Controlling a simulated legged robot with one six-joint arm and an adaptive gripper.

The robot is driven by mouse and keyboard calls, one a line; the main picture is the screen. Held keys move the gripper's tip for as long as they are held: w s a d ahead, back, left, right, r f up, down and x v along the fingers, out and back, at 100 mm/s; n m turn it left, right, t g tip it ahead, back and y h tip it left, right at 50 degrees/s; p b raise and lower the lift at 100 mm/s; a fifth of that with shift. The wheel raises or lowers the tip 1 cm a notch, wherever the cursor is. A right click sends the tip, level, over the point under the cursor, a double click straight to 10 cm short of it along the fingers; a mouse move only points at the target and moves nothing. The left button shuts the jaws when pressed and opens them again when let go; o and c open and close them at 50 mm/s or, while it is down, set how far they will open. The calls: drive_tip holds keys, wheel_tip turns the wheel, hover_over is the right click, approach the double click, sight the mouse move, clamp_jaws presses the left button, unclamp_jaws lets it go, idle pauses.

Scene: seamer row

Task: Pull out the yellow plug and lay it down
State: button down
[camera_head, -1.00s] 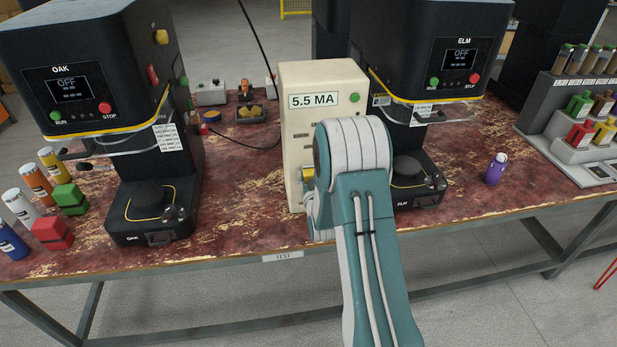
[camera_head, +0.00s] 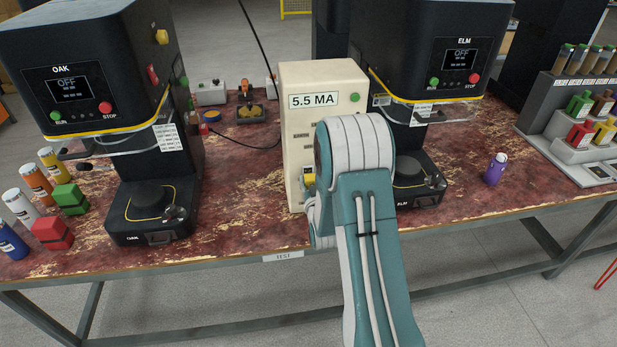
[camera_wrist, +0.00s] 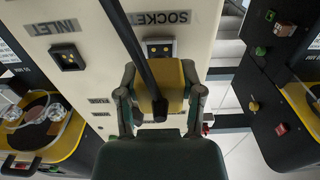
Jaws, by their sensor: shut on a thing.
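The yellow plug (camera_wrist: 170,84) is between the two fingers of my gripper (camera_wrist: 160,100) in the wrist view. My gripper is shut on it. A black cable (camera_wrist: 134,44) runs across the picture down to the plug. The socket plate (camera_wrist: 160,48) under the SOCKET label shows just above the plug, and the plug seems to stand clear of it. How far apart they are is hard to tell. In the head view a small part of the plug (camera_head: 309,180) shows at the cream 5.5 MA box (camera_head: 322,80); my arm hides the gripper.
An INLET connector (camera_wrist: 68,57) sits beside the socket. The OAK machine (camera_head: 150,130) stands left of the box and the ELM machine (camera_head: 440,60) right. A purple bottle (camera_head: 495,170) stands farther right. The bench (camera_head: 245,215) is clear between OAK and the box.

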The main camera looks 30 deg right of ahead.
drive_tip(key=shift+v, duration=1.85)
drive_tip(key=shift+w, duration=0.1)
